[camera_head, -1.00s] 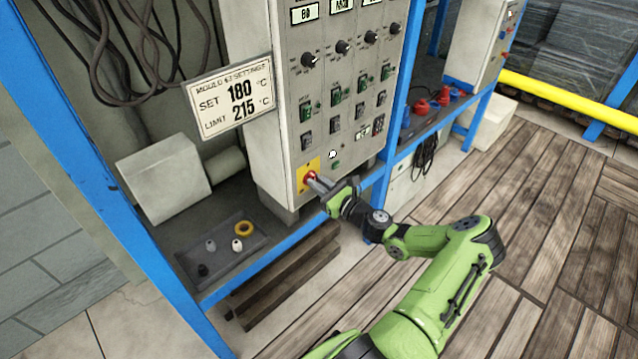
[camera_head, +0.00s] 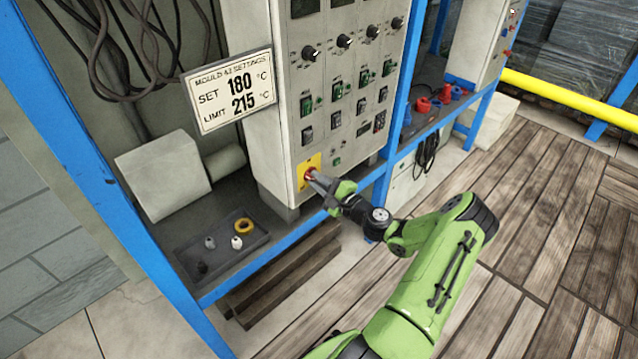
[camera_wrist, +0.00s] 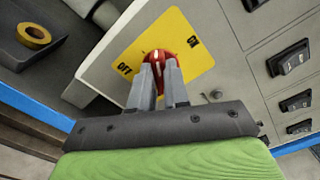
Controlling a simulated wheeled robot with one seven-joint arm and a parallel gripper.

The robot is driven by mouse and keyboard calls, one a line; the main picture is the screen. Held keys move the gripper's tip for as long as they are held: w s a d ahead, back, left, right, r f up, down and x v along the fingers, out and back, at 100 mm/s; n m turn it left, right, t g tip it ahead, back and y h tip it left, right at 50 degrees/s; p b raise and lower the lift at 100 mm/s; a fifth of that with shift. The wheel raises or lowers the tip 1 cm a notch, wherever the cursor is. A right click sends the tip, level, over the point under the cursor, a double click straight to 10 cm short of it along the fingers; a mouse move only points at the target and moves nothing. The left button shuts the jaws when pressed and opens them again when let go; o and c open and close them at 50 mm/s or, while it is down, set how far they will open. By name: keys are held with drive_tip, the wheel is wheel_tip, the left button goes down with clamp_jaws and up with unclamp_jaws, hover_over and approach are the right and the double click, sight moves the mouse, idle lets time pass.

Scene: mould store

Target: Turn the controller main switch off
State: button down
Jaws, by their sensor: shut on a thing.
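The main switch is a red rotary knob (camera_head: 309,174) on a yellow plate (camera_head: 303,183), low on the left of the controller's grey front panel (camera_head: 291,141). My gripper (camera_head: 316,178) reaches it from the front right. In the wrist view, my gripper (camera_wrist: 160,75) is shut on the red knob (camera_wrist: 158,56), one finger on each side. The yellow plate (camera_wrist: 190,62) carries an ON label at the upper right and another label at the left, apparently OFF. The fingers cover the lower part of the knob.
A settings sign (camera_head: 229,91) hangs left of the panel. Rows of knobs and switches are above the gripper. A dark tray (camera_head: 215,262) with a yellow ring (camera_head: 243,226) lies on the shelf. Blue posts (camera_head: 397,110) flank the controller. The wooden floor (camera_head: 545,215) at right is clear.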

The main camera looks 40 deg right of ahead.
drive_tip(key=n+b, duration=0.1)
drive_tip(key=n, duration=0.1)
drive_tip(key=n+b, duration=0.1)
drive_tip(key=n, duration=0.1)
drive_tip(key=n+b, duration=0.1)
drive_tip(key=shift+f+n, duration=0.25)
drive_tip(key=shift+n, duration=0.45)
drive_tip(key=c, duration=1.1)
unclamp_jaws()
drive_tip(key=s+p, duration=0.2)
drive_tip(key=s, duration=1.3)
drive_tip(key=shift+s+d+p, duration=0.2)
drive_tip(key=shift+s+p, duration=0.15)
drive_tip(key=shift+s, duration=0.05)
drive_tip(key=shift+r, duration=0.1)
